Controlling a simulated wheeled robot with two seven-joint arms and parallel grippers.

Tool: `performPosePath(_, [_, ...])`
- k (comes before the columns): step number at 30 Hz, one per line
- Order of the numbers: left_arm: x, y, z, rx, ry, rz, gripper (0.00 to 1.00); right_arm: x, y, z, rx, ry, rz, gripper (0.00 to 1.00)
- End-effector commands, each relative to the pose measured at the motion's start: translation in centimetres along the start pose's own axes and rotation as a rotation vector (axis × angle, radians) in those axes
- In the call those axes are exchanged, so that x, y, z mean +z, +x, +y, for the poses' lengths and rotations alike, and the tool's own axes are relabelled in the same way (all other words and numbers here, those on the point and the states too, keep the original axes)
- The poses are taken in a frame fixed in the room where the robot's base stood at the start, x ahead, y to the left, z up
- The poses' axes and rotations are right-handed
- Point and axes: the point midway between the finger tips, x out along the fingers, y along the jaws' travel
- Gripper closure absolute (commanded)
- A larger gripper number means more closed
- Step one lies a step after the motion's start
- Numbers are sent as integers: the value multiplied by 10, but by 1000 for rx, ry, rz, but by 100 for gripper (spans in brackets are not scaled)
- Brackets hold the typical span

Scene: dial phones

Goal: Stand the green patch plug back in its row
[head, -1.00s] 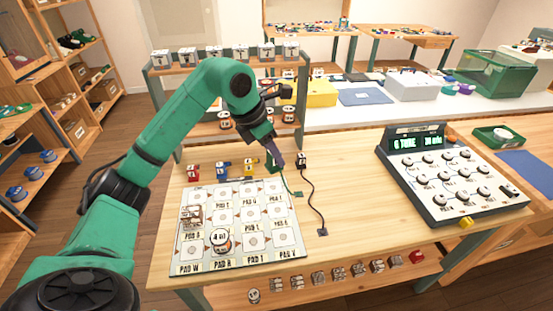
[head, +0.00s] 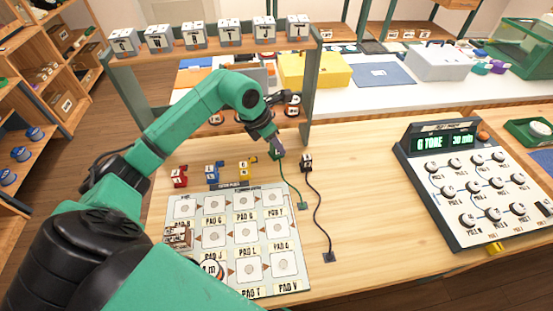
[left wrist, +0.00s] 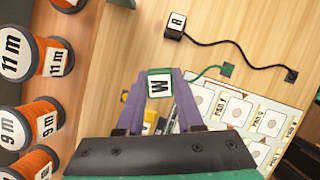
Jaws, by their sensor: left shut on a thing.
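The green patch plug (head: 275,155) shows at the tip of my left gripper (head: 279,147) in the head view. In the left wrist view the plug (left wrist: 160,86), with a white top marked W, sits between the two purple fingers, which are shut on it. It looks upright, between the yellow plug (head: 245,168) and the black plug (head: 306,162). I cannot tell whether its base touches the table. Its green cord runs to a small green block (head: 302,205). A blue plug (head: 213,173) and a red plug (head: 179,178) stand farther left. My right gripper is not in view.
A pad board (head: 292,285) lies in front of the plug row. The black cord ends at a dark block (head: 329,257). A shelf rack (head: 308,90) with spools stands behind. A dial console (head: 455,232) is at the right; the table between is clear.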

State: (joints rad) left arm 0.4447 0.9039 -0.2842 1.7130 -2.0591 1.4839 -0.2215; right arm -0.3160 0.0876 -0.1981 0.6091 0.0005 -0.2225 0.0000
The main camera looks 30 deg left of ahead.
Motion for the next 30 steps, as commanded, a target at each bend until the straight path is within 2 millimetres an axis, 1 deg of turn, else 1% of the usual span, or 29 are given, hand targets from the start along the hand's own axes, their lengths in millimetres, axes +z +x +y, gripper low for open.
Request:
performPosePath(1, [-5, 11, -1, -5, -3, 4, 100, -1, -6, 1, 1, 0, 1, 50])
performPosePath(3, [-11, 25, -1, -3, -1, 2, 100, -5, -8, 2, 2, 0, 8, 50])
performPosePath(7, [-18, 44, 0, -3, -1, 2, 100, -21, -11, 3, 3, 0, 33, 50])
performPosePath(9, [-24, 58, -1, -4, -3, 2, 100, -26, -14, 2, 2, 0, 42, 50])
performPosePath(12, [-30, 73, 0, -2, -2, -1, 100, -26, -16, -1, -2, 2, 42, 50])
performPosePath(14, [-31, 76, 0, 0, 0, -1, 100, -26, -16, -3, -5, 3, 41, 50])
performPosePath(21, [-32, 79, 0, 1, 1, -1, 100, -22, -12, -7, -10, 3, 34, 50])
performPosePath(22, [-32, 78, 0, 1, 1, -1, 57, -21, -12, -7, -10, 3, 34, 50])
performPosePath(24, [-32, 78, 0, 1, 1, -1, 34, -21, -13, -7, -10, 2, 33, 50])
performPosePath(30, [-31, 77, 0, 0, 1, -1, 34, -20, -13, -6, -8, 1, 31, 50])
